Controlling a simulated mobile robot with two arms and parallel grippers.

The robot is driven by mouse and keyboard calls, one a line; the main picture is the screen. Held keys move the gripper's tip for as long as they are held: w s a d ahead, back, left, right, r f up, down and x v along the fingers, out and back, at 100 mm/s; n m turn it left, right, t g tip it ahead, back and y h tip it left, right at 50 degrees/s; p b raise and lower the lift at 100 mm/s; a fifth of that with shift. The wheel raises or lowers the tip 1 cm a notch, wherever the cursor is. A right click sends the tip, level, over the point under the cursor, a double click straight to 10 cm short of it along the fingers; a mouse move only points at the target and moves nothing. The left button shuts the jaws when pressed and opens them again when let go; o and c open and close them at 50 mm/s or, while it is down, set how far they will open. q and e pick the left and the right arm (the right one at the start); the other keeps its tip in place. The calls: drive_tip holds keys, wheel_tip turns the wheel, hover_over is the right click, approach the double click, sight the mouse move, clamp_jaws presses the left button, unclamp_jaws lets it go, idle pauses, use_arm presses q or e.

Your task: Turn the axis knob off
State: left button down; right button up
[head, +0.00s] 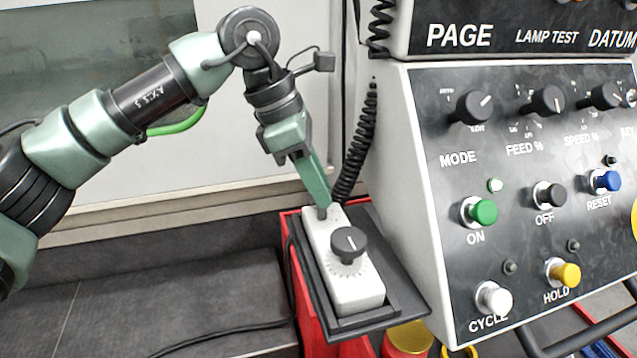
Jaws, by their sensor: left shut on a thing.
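A white hand-held pendant box (357,292) lies tilted in a dark tray. It carries a large black round dial (348,244) with a white pointer line and tick marks around it. At its far end is a small dark knob (322,213), which I take to be the axis knob. My left gripper (322,205) reaches down from above, and its green fingers are shut on this small knob. The fingers hide most of the knob, so its setting and markings cannot be read. My right gripper is out of view.
The dark tray (400,296) sits on a red cabinet (312,300). A large control panel (520,190) with knobs and coloured buttons stands close on the right. A coiled black cable (357,150) hangs behind the pendant. The grey floor at lower left is mostly clear.

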use_arm(q)
drive_tip(key=shift+f+b, duration=0.15)
drive_tip(key=shift+b, duration=0.3)
drive_tip(key=n+t+b, duration=0.1)
drive_tip(key=n+b, duration=0.2)
drive_tip(key=n+t+y+b, duration=0.1)
drive_tip(key=n+b, duration=0.2)
drive_tip(key=b, duration=0.1)
drive_tip(key=shift+s+f+n+t+b, duration=0.15)
drive_tip(key=shift+n+t+b, duration=0.15)
drive_tip(key=n+b, duration=0.2)
drive_tip(key=shift+d+n+t+y, duration=0.1)
drive_tip(key=shift+n+t+y, duration=0.2)
drive_tip(key=shift+r+n+y+b, duration=0.2)
drive_tip(key=shift+n+y+b, duration=0.2)
drive_tip(key=shift+n+b, duration=0.6)
drive_tip(key=shift+n+t, duration=0.3)
drive_tip(key=shift+n, duration=0.1)
drive_tip(key=c, duration=1.2)
unclamp_jaws()
drive_tip(key=shift+c, duration=0.2)
drive_tip(key=shift+r, duration=0.1)
